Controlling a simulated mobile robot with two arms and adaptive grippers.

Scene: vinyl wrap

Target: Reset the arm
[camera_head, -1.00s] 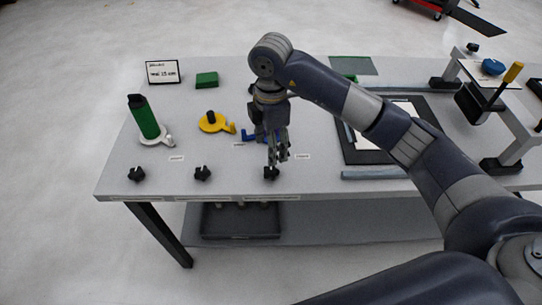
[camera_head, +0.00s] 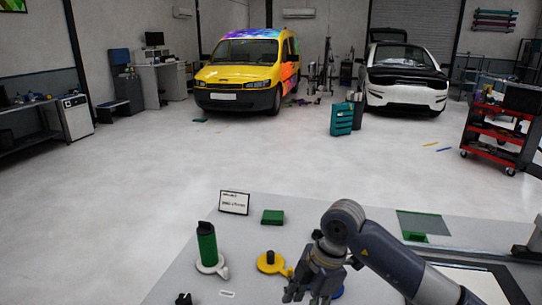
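My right arm comes in from the lower right of the head view. Its gripper (camera_head: 312,284) hangs over the front middle of the grey table (camera_head: 460,229), beside a yellow holder (camera_head: 271,263) with a dark knob. The finger ends are near the picture's bottom edge, and I cannot tell their opening clearly. A blue piece (camera_head: 338,293) is partly hidden behind the gripper. A green roll (camera_head: 207,245) stands upright on a white holder (camera_head: 212,268) at the left.
A small sign (camera_head: 234,203) and a green block (camera_head: 272,217) stand at the table's back. A dark-framed board (camera_head: 515,284) lies at right. Beyond are open floor, a yellow van (camera_head: 240,75), a white car (camera_head: 405,80) and a red tool cart (camera_head: 497,135).

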